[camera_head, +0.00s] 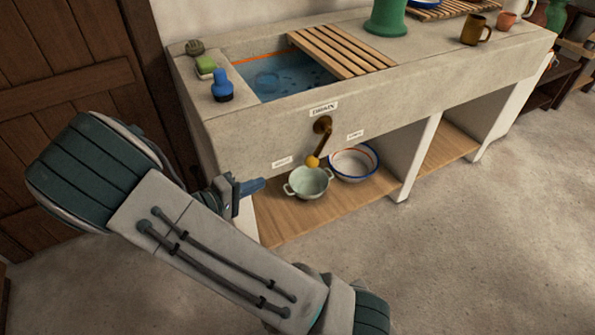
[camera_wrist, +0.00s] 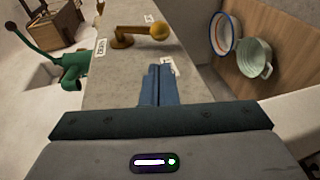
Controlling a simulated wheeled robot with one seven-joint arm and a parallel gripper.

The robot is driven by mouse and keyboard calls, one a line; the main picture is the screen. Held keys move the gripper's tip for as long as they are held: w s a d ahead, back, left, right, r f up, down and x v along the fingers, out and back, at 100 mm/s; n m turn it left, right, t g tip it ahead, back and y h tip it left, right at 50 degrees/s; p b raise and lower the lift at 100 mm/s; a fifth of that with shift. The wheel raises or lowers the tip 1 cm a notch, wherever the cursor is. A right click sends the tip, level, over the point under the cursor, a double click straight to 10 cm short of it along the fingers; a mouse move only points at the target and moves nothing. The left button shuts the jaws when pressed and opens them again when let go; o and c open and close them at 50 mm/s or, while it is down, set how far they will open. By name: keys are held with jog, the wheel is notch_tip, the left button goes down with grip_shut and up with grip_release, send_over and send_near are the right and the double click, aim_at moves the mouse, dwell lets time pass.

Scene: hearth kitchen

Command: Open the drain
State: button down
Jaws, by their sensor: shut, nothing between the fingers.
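The drain lever (camera_head: 325,143) is brass and pivots on the stone sink's front face, under a plate reading DRAIN (camera_head: 323,109). It hangs down, tilted slightly left, and ends in a yellow knob (camera_head: 312,161). Two small plates flank it, one left (camera_head: 282,161) and one right (camera_head: 355,135); their words are too small to read. The basin holds blue water (camera_head: 285,75). My gripper (camera_head: 262,185) is shut and empty, left of and below the knob, apart from it. In the wrist view the blue fingers (camera_wrist: 160,68) point toward the left plate, with the knob (camera_wrist: 160,31) beyond them.
A pale green two-handled pot (camera_head: 309,184) and a white bowl with a blue rim (camera_head: 353,162) stand on the wooden shelf below the lever. A slatted board (camera_head: 342,54) partly covers the basin. A blue bottle (camera_head: 222,86) stands on the left ledge. The floor in front is clear.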

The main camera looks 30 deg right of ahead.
aim_at(307, 164)
jog(key=b+x, duration=0.2)
jog(key=x, duration=1.2)
